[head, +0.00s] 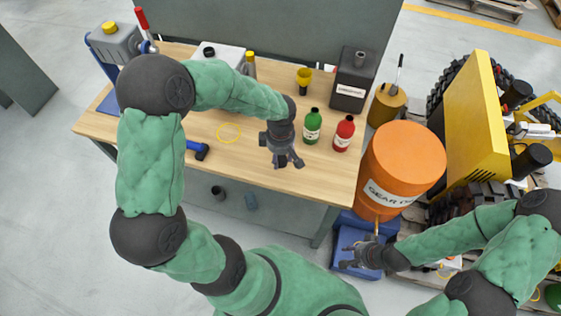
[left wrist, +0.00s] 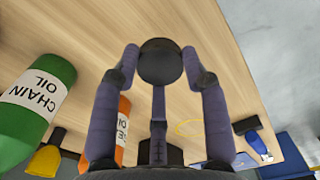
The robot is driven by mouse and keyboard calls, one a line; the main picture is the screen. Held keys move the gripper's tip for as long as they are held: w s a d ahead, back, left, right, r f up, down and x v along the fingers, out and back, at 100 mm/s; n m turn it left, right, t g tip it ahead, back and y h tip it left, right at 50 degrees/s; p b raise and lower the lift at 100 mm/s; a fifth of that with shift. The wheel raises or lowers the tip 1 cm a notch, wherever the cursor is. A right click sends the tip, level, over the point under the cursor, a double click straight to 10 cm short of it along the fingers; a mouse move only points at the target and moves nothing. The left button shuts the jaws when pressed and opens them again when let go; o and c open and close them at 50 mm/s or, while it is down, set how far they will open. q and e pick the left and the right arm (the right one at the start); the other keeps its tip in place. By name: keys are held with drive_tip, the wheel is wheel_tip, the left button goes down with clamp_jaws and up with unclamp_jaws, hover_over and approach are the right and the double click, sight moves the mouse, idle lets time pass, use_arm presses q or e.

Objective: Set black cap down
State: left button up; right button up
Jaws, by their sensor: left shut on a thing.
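My left gripper (head: 284,162) is over the front part of the wooden table, pointing down. In the left wrist view its fingertips (left wrist: 160,62) are shut on the round black cap (left wrist: 161,61), one finger on each side. Bare table top shows behind the cap; I cannot tell how large the gap below it is. In the head view the cap is not clear against the dark fingers. My right gripper (head: 352,257) is off the table at the lower right, fingers apart and empty.
A green bottle (head: 312,128) and a red bottle (head: 343,135) stand right of my left gripper. An orange bottle (left wrist: 122,128) shows in the wrist view. A yellow ring mark (head: 229,133) and a blue-handled tool (head: 198,149) lie left. The table's front is clear.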

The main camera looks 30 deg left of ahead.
sight(281, 159)
use_arm(q)
wheel_tip(281, 159, down, 3)
drive_tip(key=shift+f+b, duration=0.1)
drive_tip(key=shift+b, duration=0.4)
drive_tip(key=shift+f, duration=0.1)
drive_tip(key=o, duration=1.1)
drive_tip(key=shift+o, duration=0.2)
drive_tip(key=shift+r, duration=0.2)
wheel_tip(281, 159, up, 12)
drive_tip(key=p, duration=0.3)
drive_tip(key=shift+p, duration=0.3)
